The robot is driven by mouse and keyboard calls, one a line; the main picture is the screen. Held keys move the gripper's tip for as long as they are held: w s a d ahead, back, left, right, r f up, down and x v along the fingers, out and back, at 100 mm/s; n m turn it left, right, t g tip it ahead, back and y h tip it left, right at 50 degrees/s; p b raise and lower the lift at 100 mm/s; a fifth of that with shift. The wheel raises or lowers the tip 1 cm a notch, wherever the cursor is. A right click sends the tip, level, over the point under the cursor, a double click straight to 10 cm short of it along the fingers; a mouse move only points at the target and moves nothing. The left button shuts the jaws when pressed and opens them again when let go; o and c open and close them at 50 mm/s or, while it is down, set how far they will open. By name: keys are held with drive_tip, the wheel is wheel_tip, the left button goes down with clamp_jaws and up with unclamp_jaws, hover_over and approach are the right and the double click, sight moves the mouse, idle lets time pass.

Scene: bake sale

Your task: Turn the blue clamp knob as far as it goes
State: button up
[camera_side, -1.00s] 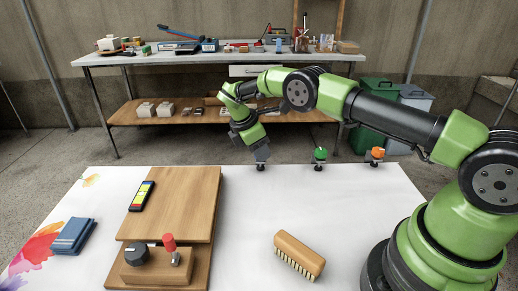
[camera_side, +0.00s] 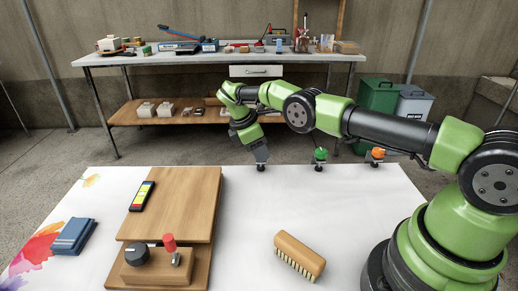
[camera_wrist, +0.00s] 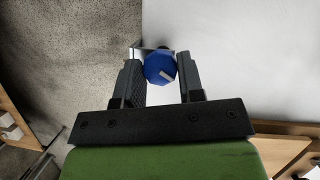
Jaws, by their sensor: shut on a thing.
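The blue clamp knob (camera_wrist: 159,68) is faceted and carries a pale stripe on its face. In the wrist view it sits between my two fingertips, at the edge of the white table. My gripper (camera_wrist: 160,73) is shut on it, one finger on each side. In the side view my gripper (camera_side: 261,157) points down at the far table edge and hides the blue knob. Only the dark lower part of the clamp (camera_side: 261,168) shows beneath the fingers.
A green clamp knob (camera_side: 320,154) and an orange one (camera_side: 377,153) stand along the same edge to the right. The table's middle is clear.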

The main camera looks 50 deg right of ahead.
drive_tip(key=o, duration=0.9)
drive_tip(key=shift+r, duration=0.1)
wheel_tip(320, 180, up, 10)
